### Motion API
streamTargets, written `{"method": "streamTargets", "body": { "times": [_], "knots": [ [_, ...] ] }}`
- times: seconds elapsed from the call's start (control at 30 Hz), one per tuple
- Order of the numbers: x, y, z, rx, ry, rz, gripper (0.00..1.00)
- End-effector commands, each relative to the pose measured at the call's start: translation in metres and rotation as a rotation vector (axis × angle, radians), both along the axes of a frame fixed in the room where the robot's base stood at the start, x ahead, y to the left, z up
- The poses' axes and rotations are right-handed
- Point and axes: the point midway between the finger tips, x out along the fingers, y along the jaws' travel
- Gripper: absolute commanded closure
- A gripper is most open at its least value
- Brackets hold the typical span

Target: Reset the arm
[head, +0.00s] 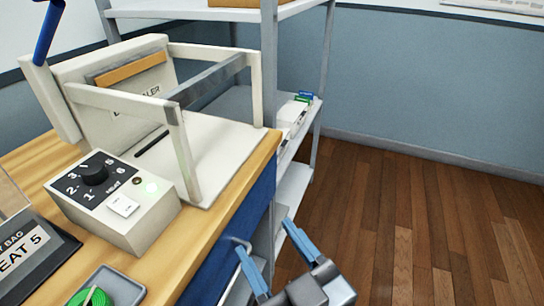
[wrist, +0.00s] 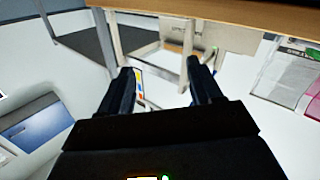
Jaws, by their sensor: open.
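My gripper (head: 263,236) shows at the bottom of the head view, right of the bench's front edge, with its two blue fingers apart. It is open and nothing shows between the fingers. In the wrist view the dark fingers (wrist: 162,70) are also spread, with a pale frame and floor-like surface beyond them. A bag sealer (head: 215,140) stands on the wooden bench (head: 262,160), left of and beyond my gripper. It has pale frame bars and a blue handle (head: 47,32) at upper left. Whether the fingers touch the bench edge is unclear.
A control box (head: 140,225) with a black dial and lit green lamp sits on the bench. A grey tray (head: 125,285) with a green item and a "HEAT 5" sign (head: 25,255) are nearer. A metal shelf rack (head: 295,190) stands behind. Wooden floor (head: 420,220) at right is clear.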

Motion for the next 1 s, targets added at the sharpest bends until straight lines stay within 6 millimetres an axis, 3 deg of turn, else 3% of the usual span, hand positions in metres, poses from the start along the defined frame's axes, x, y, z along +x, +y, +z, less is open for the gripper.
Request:
{"method": "streamTargets", "body": {
  "times": [0.17, 0.27, 0.5, 0.63, 0.8, 1.0],
  "knots": [
    [-0.007, -0.009, -0.007, 0.013, 0.024, -0.027, 0.36],
    [-0.022, -0.028, -0.021, 0.039, 0.069, -0.087, 0.36],
    [-0.087, -0.094, -0.057, 0.105, 0.191, -0.284, 0.36],
    [-0.128, -0.128, -0.066, 0.12, 0.236, -0.376, 0.36],
    [-0.183, -0.167, -0.067, 0.124, 0.279, -0.468, 0.36],
    [-0.235, -0.199, -0.054, 0.115, 0.306, -0.522, 0.36]
  ]
}}
